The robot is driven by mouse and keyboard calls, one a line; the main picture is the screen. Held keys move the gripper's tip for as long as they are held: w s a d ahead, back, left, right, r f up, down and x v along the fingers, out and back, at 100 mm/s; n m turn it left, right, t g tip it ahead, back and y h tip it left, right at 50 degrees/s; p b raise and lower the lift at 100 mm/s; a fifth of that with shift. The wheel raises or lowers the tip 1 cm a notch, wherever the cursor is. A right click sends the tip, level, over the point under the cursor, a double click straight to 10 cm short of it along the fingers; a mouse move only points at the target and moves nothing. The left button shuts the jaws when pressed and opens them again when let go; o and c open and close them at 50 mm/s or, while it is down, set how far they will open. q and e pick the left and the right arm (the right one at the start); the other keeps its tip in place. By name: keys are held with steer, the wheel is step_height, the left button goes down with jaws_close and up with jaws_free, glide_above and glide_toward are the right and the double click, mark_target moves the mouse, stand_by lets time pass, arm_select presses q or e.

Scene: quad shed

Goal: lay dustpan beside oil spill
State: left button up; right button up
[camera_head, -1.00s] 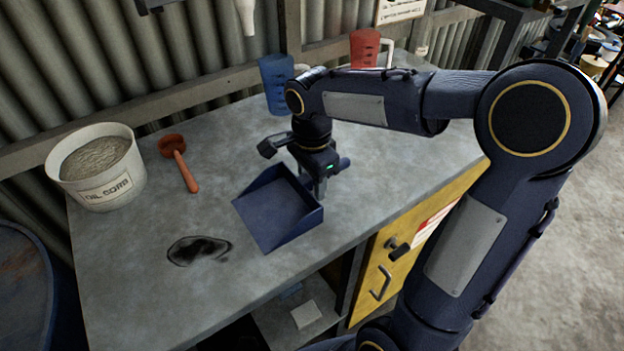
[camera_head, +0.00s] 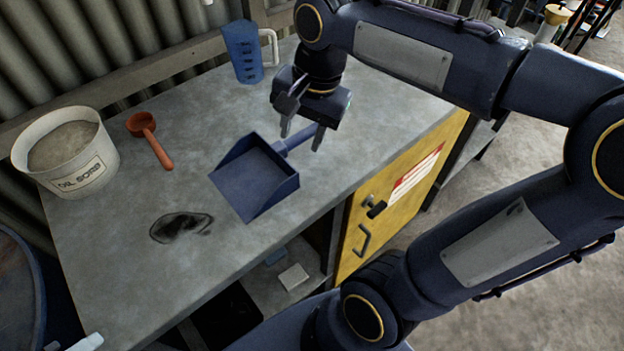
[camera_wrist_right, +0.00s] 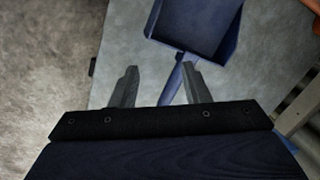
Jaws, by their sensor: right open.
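The blue dustpan (camera_head: 252,180) lies flat on the grey bench, its open mouth toward the dark oil spill (camera_head: 181,227) and its handle (camera_head: 297,137) pointing away to the upper right. A strip of bare bench separates pan and spill. My right gripper (camera_head: 302,130) is open above the handle, clear of it as far as I can see. In the right wrist view the fingers (camera_wrist_right: 160,88) stand apart, with the dustpan (camera_wrist_right: 196,22) ahead and its handle between and beyond them. My left gripper is not in view.
A blue jug (camera_head: 243,52) is at the back. A yellow cabinet door (camera_head: 395,200) is below the front edge. Bench left of the spill is clear.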

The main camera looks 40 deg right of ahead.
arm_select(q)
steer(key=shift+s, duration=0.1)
arm_select(e)
steer(key=s+a+f+n+t, duration=0.1)
steer(key=s+f+n, duration=0.1)
steer(key=s+n, duration=0.1)
steer(key=s+a+f+n+t+y, duration=0.1)
steer(key=s+f+n, duration=0.2)
steer(key=s, duration=0.1)
steer(key=s+a+f+n+t+y, duration=0.1)
steer(key=s+a+f+n+t, duration=0.1)
steer(key=s+n, duration=0.1)
steer(key=shift+s+f+n, duration=0.15)
steer(key=shift+n, duration=0.25)
arm_select(q)
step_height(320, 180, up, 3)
steer(key=p, duration=0.2)
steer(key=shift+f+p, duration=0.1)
steer(key=shift+p, duration=0.25)
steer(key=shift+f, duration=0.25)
arm_select(e)
step_height(320, 180, up, 2)
steer(key=shift+r, duration=0.15)
